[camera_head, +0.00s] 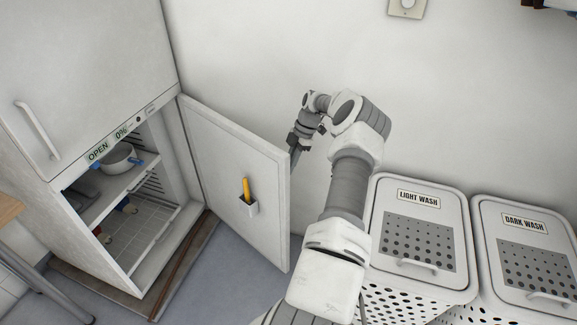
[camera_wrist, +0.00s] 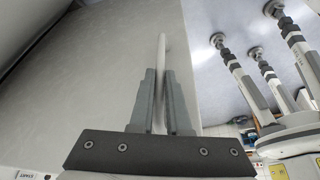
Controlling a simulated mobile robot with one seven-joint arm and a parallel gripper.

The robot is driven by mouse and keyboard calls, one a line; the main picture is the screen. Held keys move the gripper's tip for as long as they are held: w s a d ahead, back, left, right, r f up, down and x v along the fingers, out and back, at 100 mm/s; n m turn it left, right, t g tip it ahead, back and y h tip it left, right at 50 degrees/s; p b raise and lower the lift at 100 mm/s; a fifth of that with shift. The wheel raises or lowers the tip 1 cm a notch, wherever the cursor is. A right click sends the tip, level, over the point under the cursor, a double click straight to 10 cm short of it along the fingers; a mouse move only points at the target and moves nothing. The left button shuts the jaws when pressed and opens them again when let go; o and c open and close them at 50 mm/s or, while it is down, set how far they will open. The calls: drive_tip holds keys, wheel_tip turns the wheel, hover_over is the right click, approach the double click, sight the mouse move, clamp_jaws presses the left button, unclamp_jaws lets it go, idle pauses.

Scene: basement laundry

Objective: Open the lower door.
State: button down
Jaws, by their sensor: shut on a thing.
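The white lower door (camera_head: 222,165) of the fridge stands swung wide out to the right, its inner face toward the head camera. My gripper (camera_head: 295,148) is at the door's free edge, on the outer side, partly hidden by the door. In the wrist view my gripper (camera_wrist: 163,85) has its two grey fingers closed on the slim pale door handle (camera_wrist: 162,48), in front of the door's outer face (camera_wrist: 110,65). The handle is hidden in the head view.
The fridge interior shows a pot (camera_head: 117,157) on a shelf. The upper door (camera_head: 85,70) is shut. A display (camera_head: 108,143) reads "OPEN 0%". Light wash (camera_head: 419,196) and dark wash (camera_head: 524,222) hampers stand to the right. Floor is clear below the door.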

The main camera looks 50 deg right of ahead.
drive_tip(key=c, duration=0.9)
unclamp_jaws()
drive_tip(key=shift+w, duration=0.1)
drive_tip(key=p+v, duration=0.3)
drive_tip(key=v, duration=1.4)
drive_tip(key=shift+r+p, duration=0.2)
drive_tip(key=shift+p, duration=0.15)
